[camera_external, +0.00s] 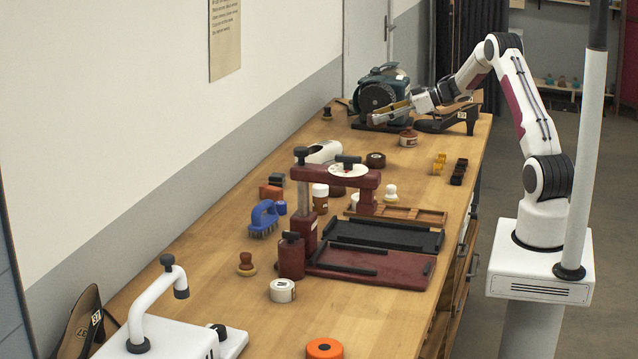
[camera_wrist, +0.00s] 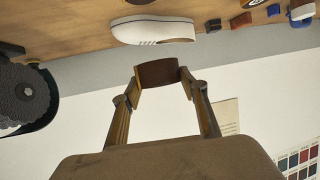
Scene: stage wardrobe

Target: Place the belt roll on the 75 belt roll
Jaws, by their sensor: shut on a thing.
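My gripper (camera_external: 378,116) is above the far end of the bench, in front of the green grinding machine. In the wrist view its two fingers are closed on the sides of a brown belt roll (camera_wrist: 158,74), held clear of the bench. In the external view the held roll is hard to make out. A brown roll with a pale labelled top (camera_external: 408,138) stands on the bench below and right of the gripper. A dark brown roll (camera_external: 375,160) and a white labelled roll (camera_external: 282,291) stand nearer. An orange roll (camera_external: 324,349) is at the front. No number is readable on them.
The grinding machine (camera_external: 385,92) and a dark shoe-like stand (camera_external: 450,120) crowd the far end. A dark red press (camera_external: 335,180) stands mid-bench, with a white shoe (camera_wrist: 153,30) behind it. Bare wood (camera_external: 415,180) lies right of the dark roll.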

